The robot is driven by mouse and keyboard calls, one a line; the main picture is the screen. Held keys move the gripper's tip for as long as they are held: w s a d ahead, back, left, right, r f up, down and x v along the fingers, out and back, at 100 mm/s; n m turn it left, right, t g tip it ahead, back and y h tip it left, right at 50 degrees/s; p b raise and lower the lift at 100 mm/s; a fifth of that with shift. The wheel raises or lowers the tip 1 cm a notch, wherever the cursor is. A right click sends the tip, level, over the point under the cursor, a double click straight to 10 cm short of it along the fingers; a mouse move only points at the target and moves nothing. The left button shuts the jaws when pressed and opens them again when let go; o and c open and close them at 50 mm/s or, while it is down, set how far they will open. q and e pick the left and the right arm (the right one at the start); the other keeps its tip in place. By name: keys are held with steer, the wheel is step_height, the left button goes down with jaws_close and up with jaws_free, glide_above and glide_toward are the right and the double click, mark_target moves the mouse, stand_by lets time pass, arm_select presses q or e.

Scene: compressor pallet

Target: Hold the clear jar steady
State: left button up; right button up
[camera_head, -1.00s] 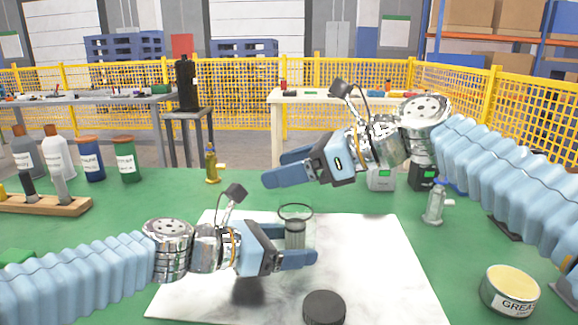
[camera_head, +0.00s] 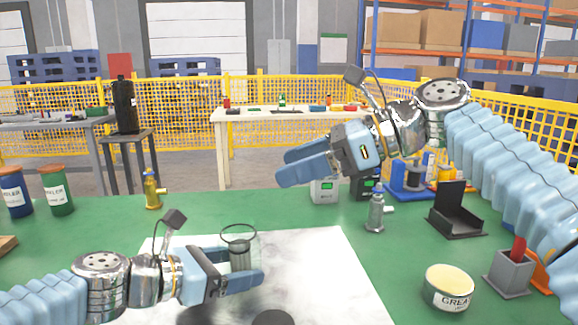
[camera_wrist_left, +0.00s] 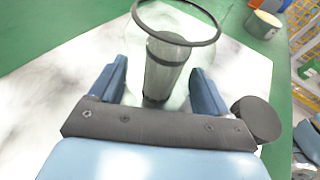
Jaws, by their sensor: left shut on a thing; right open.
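The clear jar (camera_head: 240,256) stands upright on the white marbled mat (camera_head: 318,262), its dark-rimmed mouth open at the top. A dark cylindrical thing shows inside or behind its clear wall in the left wrist view (camera_wrist_left: 166,70); I cannot tell which. My left gripper (camera_head: 248,271) is shut on the jar, one finger on each side, below the rim. The round black lid (camera_wrist_left: 257,118) lies to the right of the left gripper in the wrist view; the head view cuts it off at the bottom edge (camera_head: 273,317). My right gripper (camera_head: 287,167) is open and empty, raised behind the jar.
A grease tin (camera_head: 449,287), a grey holder (camera_head: 507,272) with a red item and a black open box (camera_head: 457,212) stand at right. The mat is clear right of the jar.

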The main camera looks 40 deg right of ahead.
arm_select(q)
steer(key=o, duration=0.8)
steer(key=shift+c, duration=0.2)
steer(key=v, duration=1.2)
steer(key=shift+s, duration=0.15)
